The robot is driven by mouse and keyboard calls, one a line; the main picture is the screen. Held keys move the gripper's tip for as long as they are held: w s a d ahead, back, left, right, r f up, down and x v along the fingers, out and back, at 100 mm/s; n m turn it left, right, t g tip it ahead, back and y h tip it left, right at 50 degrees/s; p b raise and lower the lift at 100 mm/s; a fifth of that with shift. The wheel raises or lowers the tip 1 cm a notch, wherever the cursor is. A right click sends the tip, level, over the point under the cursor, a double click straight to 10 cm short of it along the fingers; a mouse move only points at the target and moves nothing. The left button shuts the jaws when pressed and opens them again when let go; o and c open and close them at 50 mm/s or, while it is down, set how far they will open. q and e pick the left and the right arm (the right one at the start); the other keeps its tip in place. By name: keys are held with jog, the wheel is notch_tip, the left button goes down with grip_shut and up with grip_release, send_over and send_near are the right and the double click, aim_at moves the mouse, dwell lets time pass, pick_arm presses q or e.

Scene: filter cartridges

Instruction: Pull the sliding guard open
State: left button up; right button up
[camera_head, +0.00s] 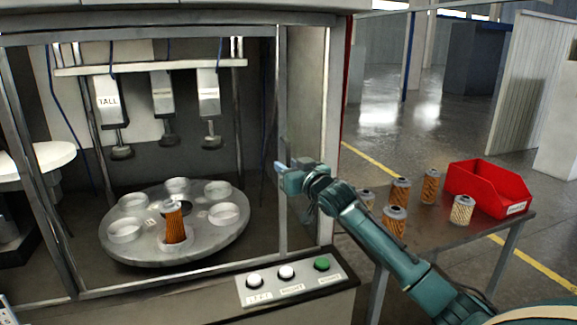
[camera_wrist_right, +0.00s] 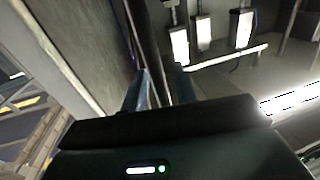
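The sliding guard is a clear panel in a thin grey metal frame across the front of the machine. Its right upright (camera_head: 283,90) runs from the top rail to the bottom rail. My right gripper (camera_head: 283,169) is at this upright, about mid-height. In the right wrist view a dark upright bar (camera_wrist_right: 151,45) runs down between the two fingers of the right gripper (camera_wrist_right: 164,85). I cannot tell whether the fingers touch the bar or stand apart around it. My left gripper is not in view.
Behind the guard, a round turntable (camera_head: 128,250) carries several cups and an orange filter cartridge (camera_head: 174,224). A button panel (camera_head: 297,283) sits below. At right, a table (camera_head: 430,238) holds several cartridges and a red bin (camera_head: 487,190), close to my right arm.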

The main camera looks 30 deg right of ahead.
jog(key=shift+c, duration=0.2)
grip_shut()
dwell(0.4)
